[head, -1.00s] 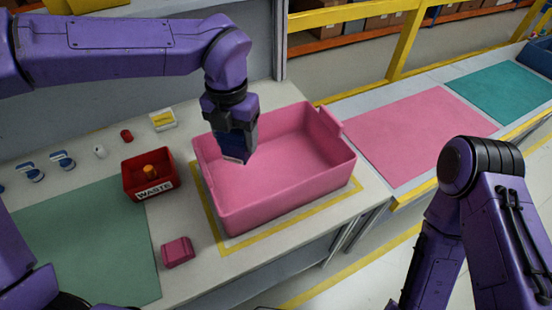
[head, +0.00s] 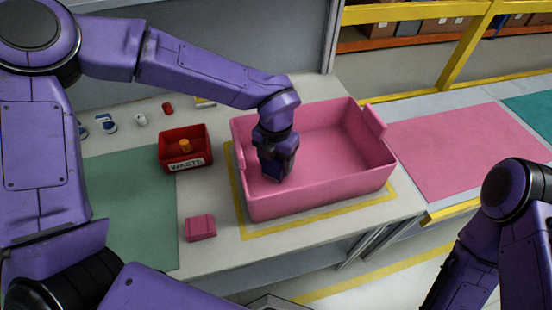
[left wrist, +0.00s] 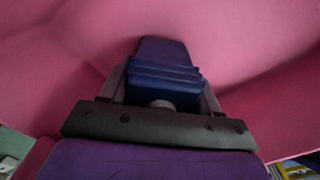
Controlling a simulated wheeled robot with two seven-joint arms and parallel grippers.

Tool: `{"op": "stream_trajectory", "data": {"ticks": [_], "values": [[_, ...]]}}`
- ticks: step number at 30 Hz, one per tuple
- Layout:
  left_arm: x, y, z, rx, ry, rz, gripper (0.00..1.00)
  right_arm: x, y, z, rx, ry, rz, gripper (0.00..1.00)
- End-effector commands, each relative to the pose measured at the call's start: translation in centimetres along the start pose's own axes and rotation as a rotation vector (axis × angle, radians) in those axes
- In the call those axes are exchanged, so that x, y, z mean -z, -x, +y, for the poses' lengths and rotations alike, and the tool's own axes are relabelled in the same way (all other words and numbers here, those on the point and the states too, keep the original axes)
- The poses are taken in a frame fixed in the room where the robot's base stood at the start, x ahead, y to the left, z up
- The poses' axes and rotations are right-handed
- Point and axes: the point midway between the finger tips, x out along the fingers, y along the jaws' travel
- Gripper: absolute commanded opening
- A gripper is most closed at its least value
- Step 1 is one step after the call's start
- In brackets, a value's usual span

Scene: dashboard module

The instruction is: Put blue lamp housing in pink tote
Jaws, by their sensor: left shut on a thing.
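The pink tote (head: 345,185) stands on the workbench inside a yellow outline. My left gripper (head: 273,172) points down inside the tote, near its left end. It is shut on the blue lamp housing (left wrist: 163,68), which shows dark blue between the fingers in the left wrist view; the left gripper (left wrist: 163,92) also shows there. In the head view the housing is mostly hidden by the gripper, and I cannot tell whether it touches the tote floor. My right arm comes in at the lower right; its gripper is out of view.
A red waste bin (head: 170,147) with an orange item in it stands left of the tote. A pink block (head: 200,227) lies in front of the bin. A green mat (head: 130,215) covers the bench's left. A pink mat (head: 460,150) lies on the surface to the right.

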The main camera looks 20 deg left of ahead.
Motion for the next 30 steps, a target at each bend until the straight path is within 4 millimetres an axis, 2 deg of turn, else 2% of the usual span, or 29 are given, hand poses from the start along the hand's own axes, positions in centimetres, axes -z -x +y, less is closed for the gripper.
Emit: {"op": "stream_trajectory", "data": {"ticks": [4, 5, 7, 15, 19, 30], "values": [[0.0, -0.3, 0.0, 0.001, 0.000, 0.000, 0.27, -0.1, -0.2, 0.0, 0.000, 0.000, 0.000, 0.49], [0.0, -0.3, 0.0, 0.001, 0.000, 0.001, 0.65, -0.1, -0.2, 0.0, 0.000, 0.000, 0.000, 0.49], [0.0, -0.3, 0.0, 0.000, 0.000, 0.000, 0.87, -0.1, -0.1, 0.0, 0.000, 0.000, 0.000, 0.49], [0.0, -0.2, 0.0, 0.000, 0.000, 0.000, 0.87, 0.0, -0.1, 0.0, 0.000, 0.000, 0.000, 0.49], [-0.1, 0.9, 0.0, 0.000, 0.000, -0.004, 0.87, 0.0, -0.1, 0.0, 0.000, 0.000, 0.000, 0.49], [-0.1, 9.8, 0.0, 0.000, 0.001, -0.003, 0.87, -0.1, -0.4, 0.0, 0.000, 0.000, 0.000, 0.49]]}}
